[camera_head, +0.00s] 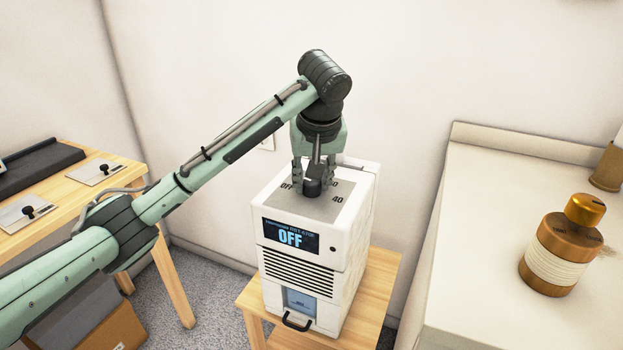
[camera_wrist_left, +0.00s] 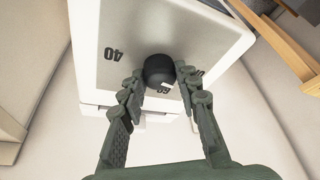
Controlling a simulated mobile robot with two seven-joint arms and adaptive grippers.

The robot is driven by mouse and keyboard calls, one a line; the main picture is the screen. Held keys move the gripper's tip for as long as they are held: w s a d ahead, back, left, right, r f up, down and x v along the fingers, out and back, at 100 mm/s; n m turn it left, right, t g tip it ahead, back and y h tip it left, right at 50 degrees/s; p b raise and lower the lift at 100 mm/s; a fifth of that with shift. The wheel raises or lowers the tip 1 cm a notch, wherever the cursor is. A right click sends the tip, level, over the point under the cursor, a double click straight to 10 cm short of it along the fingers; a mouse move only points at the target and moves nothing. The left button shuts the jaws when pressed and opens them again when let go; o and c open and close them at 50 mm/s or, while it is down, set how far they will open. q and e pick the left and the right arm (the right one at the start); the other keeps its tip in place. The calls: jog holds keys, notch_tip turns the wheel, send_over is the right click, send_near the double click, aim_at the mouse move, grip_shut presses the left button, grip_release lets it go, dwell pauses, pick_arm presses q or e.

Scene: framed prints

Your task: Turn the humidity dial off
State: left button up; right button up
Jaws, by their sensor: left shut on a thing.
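The humidity dial (camera_wrist_left: 159,70) is a black round knob with a white mark on the grey top plate of a white machine (camera_head: 349,257). The machine's front display (camera_head: 291,236) reads OFF. The plate shows the labels OFF and 40; other labels are partly covered. My left gripper (camera_head: 312,180) comes down from above onto the dial, which it partly hides in the head view. In the left wrist view my left gripper (camera_wrist_left: 158,92) has its fingers on both sides of the dial, shut on it. My right gripper is in neither view.
The machine stands on a small wooden table (camera_head: 382,273). A white counter (camera_head: 500,215) at right bears a copper-coloured bottle (camera_head: 557,252). A wooden table (camera_head: 110,200) at left holds plates with black knobs.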

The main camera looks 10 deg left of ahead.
pick_arm(q)
jog(key=shift+r+n+y, duration=0.1)
jog(key=shift+n+y, duration=0.3)
jog(key=shift+n, duration=0.8)
jog(key=o, duration=1.2)
jog(key=shift+g, duration=0.3)
jog(key=shift+c, duration=0.2)
jog(key=v, duration=1.2)
